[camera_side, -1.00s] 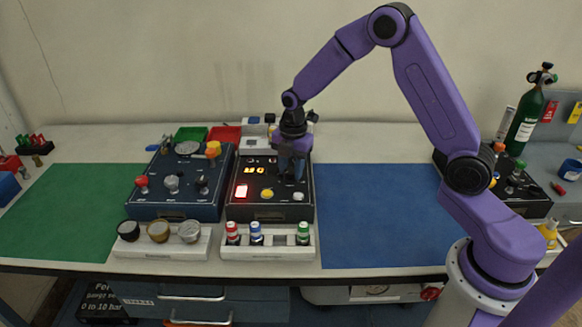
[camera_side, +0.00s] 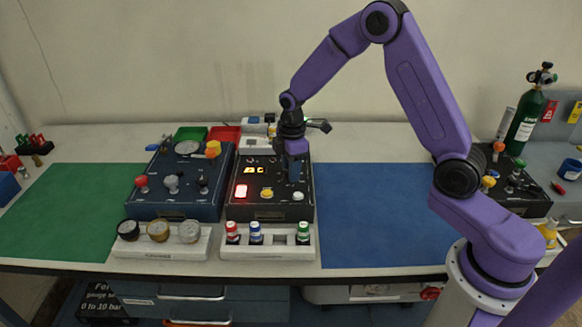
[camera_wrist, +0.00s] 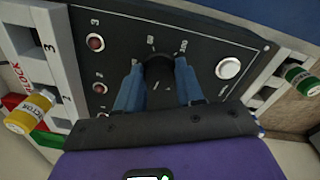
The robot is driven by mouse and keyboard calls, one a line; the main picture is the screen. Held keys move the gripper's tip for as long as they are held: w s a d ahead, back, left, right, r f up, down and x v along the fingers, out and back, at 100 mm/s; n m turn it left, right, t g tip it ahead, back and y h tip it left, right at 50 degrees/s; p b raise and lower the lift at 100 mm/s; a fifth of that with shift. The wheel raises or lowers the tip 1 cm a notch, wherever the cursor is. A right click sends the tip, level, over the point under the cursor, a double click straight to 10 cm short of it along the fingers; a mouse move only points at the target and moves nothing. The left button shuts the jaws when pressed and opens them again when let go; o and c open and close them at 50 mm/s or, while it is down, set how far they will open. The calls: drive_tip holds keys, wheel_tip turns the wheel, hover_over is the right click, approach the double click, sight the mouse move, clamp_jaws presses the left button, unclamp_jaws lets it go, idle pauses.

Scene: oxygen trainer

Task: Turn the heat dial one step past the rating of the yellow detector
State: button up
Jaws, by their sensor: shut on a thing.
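The heat dial (camera_wrist: 158,68) is a black knob on the dark control panel, with white scale marks around it that are hard to read. My gripper (camera_wrist: 158,80) is shut on the dial, one blue finger on each side. In the side view my gripper (camera_side: 294,170) points down at the panel's right half and hides the dial. The yellow detector (camera_wrist: 32,112) shows at the left of the wrist view, beside a pale rack with numbers. Its rating cannot be read.
The panel (camera_side: 240,211) carries an amber display (camera_side: 254,170), a lit red switch (camera_side: 241,191), a yellow button (camera_side: 267,194) and a white button (camera_side: 298,197). A front rack (camera_side: 267,252) holds red, blue and green detectors. A blue mat (camera_side: 375,220) lies clear to the right.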

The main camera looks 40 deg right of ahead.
drive_tip(key=m, duration=0.4)
drive_tip(key=shift+a+m, duration=0.1)
drive_tip(key=shift+m, duration=0.2)
drive_tip(key=m, duration=0.3)
drive_tip(key=shift+m, duration=0.4)
drive_tip(key=m, duration=0.7)
drive_tip(key=shift+a+g, duration=0.1)
drive_tip(key=shift+g, duration=0.2)
drive_tip(key=m, duration=0.6)
drive_tip(key=shift+w+m, duration=0.1)
drive_tip(key=shift+m, duration=0.2)
drive_tip(key=m, duration=0.5)
drive_tip(key=shift+w+m+g, duration=0.1)
drive_tip(key=shift+m+g, duration=0.2)
drive_tip(key=o, duration=1)
drive_tip(key=shift+o, duration=0.2)
